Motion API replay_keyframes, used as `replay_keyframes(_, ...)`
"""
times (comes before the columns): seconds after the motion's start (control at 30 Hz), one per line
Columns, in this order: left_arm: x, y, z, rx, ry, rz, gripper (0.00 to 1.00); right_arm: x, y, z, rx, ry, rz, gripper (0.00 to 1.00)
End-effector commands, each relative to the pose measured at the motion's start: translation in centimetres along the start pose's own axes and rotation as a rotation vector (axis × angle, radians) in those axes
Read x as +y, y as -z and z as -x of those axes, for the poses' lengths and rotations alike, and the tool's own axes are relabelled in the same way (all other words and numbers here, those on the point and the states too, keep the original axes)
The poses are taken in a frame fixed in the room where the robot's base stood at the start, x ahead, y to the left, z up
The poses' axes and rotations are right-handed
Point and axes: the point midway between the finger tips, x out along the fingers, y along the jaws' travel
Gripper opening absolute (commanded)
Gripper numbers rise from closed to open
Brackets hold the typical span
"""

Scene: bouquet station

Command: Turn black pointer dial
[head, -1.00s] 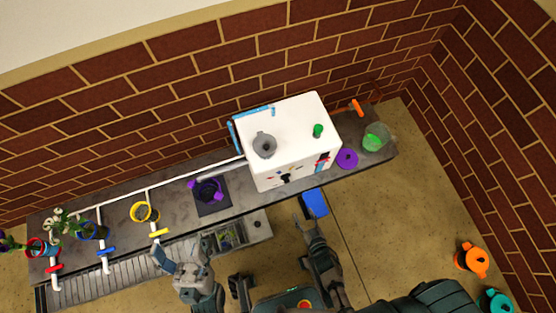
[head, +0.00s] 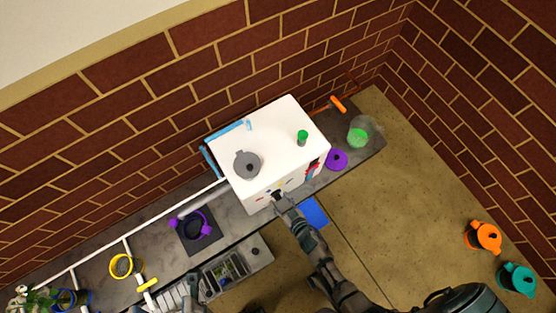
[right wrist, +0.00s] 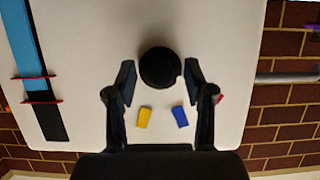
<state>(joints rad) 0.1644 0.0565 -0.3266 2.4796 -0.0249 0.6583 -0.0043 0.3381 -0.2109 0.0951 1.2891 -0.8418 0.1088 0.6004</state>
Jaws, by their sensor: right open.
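The black pointer dial (right wrist: 160,67) is on the front face of the white box (head: 277,130). In the right wrist view it is a round black knob, and which way its pointer faces is unclear. Yellow (right wrist: 144,117) and blue (right wrist: 181,116) marks sit below it in that view. My right gripper (right wrist: 160,78) is open, with one finger on each side of the dial and small gaps visible. In the head view my right gripper (head: 279,201) reaches the box's front and partly hides the dial. My left gripper is barely distinguishable at the lower edge of the head view.
A grey round fitting (head: 247,165) and a green knob (head: 302,138) top the box. A purple disc (head: 336,160) and a green-filled clear container (head: 359,135) stand right of it. A purple-handled vessel (head: 191,226) stands left. A brick wall runs behind the counter.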

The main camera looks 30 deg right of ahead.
Motion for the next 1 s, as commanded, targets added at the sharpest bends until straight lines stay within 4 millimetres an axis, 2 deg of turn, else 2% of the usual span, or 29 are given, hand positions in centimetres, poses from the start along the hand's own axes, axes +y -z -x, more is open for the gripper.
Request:
replay_keyframes(0.27, -0.07, -0.28, -0.06, 0.000, 0.000, 0.000, 0.70, 0.01, 0.16, -0.21, 0.002, 0.000, 0.001, 0.53)
replay_keyframes(0.4, -0.09, -0.32, -0.04, -0.001, 0.000, 0.000, 0.70, 0.01, 0.13, -0.19, 0.001, 0.000, 0.001, 0.20)
replay_keyframes(0.5, -0.10, -0.32, -0.04, -0.001, 0.001, 0.000, 0.70, 0.01, 0.12, -0.19, 0.001, 0.000, 0.001, 0.00)
replay_keyframes(0.77, -0.07, -0.13, -0.28, 0.004, 0.000, 0.000, 0.70, 0.04, 0.21, -0.18, 0.002, 0.005, -0.011, 0.00)
replay_keyframes(1.0, -0.10, 0.64, -0.77, 0.006, 0.006, 0.001, 0.70, 0.21, 0.49, -0.19, 0.004, 0.041, -0.094, 0.00)
